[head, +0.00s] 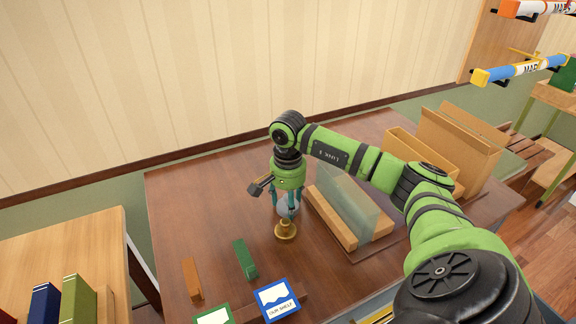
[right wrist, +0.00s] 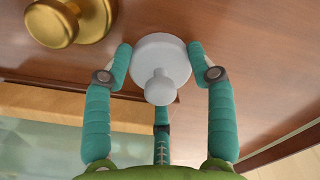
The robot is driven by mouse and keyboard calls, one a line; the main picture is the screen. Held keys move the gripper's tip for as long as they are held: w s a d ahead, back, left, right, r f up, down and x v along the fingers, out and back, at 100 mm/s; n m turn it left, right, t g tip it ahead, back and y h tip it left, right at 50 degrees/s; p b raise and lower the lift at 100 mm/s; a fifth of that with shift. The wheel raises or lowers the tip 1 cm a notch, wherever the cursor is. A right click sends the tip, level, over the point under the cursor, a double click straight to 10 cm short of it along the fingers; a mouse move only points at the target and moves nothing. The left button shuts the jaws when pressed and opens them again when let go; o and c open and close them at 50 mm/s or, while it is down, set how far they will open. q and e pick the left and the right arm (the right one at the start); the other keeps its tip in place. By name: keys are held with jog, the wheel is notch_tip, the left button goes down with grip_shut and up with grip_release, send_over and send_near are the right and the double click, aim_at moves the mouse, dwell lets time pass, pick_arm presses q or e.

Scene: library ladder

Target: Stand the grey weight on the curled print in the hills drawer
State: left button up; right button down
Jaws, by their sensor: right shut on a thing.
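The grey weight (right wrist: 161,52) is a pale disc with a round knob. It sits between the teal fingers of my right gripper (right wrist: 161,75), which is shut on it. In the head view my right gripper (head: 287,205) points down over the brown table, and the weight (head: 287,210) shows pale and partly hidden between the fingers. I cannot tell whether it touches the table. I cannot make out the curled print or the hills drawer. My left gripper is not in view.
A brass weight (head: 286,231) stands close by the gripper, also in the wrist view (right wrist: 70,18). A wooden rack with a glass pane (head: 345,203) is to its right. Green (head: 244,259) and orange (head: 192,279) blocks and a blue-hilled card (head: 277,298) are nearer. The table's back left is clear.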

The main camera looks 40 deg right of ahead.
jog(key=c, duration=0.7)
grip_release()
jog(key=shift+f, duration=0.15)
jog(key=shift+c, duration=0.2)
jog(key=o, duration=0.3)
jog(key=shift+o, duration=0.2)
